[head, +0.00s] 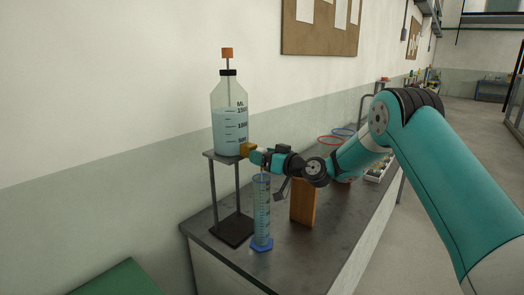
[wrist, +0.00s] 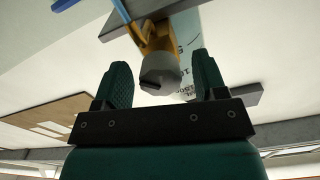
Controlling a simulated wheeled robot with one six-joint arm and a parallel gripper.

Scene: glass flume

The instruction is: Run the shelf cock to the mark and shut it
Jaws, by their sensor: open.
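A clear bottle (head: 229,118) of pale blue liquid stands on a raised shelf (head: 210,154). Its yellow-brown cock (head: 247,149) sits low on the bottle's right side. In the wrist view the cock body (wrist: 158,38) ends in a grey knob (wrist: 160,72). My gripper (wrist: 162,75) is open, with one finger on each side of the knob and gaps showing. A thin blue streak (wrist: 122,14) runs beside the cock; I cannot tell if it is liquid. A graduated cylinder (head: 262,205) with a blue foot stands upright below the cock. Its liquid level is not clear.
The stand's dark base (head: 231,231) rests on a grey bench (head: 285,255). A wooden block (head: 303,203) stands right of the cylinder, under my arm. Red and blue rings (head: 329,140) lie farther back. The bench front is clear.

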